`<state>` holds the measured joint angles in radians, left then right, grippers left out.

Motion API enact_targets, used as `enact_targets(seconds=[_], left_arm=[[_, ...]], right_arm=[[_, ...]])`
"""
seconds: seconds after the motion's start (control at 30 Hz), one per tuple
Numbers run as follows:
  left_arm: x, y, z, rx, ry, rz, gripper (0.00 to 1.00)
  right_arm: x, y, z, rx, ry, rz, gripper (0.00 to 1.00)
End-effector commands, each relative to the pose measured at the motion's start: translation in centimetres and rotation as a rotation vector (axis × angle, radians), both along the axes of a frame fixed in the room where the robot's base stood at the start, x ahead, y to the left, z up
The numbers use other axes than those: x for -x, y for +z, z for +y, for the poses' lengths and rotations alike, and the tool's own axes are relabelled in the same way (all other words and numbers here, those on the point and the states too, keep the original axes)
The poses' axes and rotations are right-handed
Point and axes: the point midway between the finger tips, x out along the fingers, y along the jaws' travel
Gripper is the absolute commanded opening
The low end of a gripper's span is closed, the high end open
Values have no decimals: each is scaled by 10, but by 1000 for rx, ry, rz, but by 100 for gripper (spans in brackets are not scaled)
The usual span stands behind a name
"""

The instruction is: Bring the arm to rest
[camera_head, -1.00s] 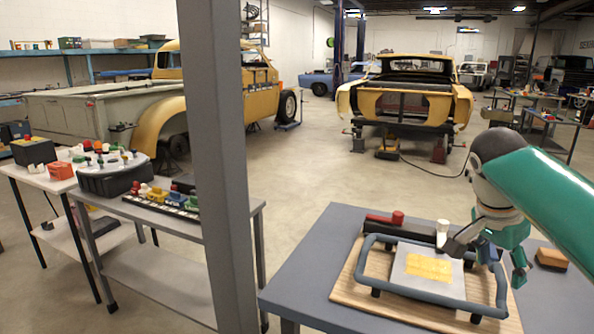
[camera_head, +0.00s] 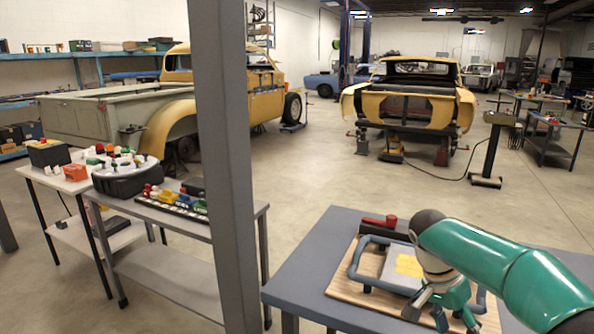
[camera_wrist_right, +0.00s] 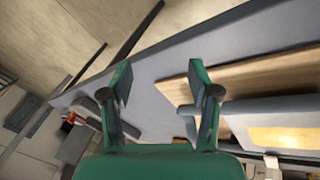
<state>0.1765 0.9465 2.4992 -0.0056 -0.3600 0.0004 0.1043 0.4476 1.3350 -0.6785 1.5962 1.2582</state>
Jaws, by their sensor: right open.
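My right arm, green with a dark joint, comes in from the right over the grey table (camera_head: 320,255). My right gripper (camera_head: 440,318) points down near the front edge of the wooden board (camera_head: 345,291); in the wrist view its two fingers (camera_wrist_right: 160,80) stand wide apart with nothing between them. On the board is a blue tubular frame (camera_head: 357,265) around a grey plate with a yellow patch (camera_head: 409,265). The arm hides the frame's right part. The board also shows in the wrist view (camera_wrist_right: 265,75). My left gripper is not in view.
A dark block with a red knob (camera_head: 383,222) lies behind the board. A grey post (camera_head: 225,170) stands left of the table. Another bench (camera_head: 180,215) with coloured parts is farther left. Car shells (camera_head: 410,105) stand behind on open floor.

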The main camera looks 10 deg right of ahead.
Motion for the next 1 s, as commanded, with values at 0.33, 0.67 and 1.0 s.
enact_targets(seconds=[0.33, 0.67, 1.0], left_arm=[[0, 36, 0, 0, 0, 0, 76], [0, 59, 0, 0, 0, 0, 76], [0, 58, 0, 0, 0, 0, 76]], right_arm=[[46, -170, 110, -373, 334, 237, 61], [176, -276, 250, -838, 612, 171, 61], [181, -298, 282, -778, 912, -209, 61]])
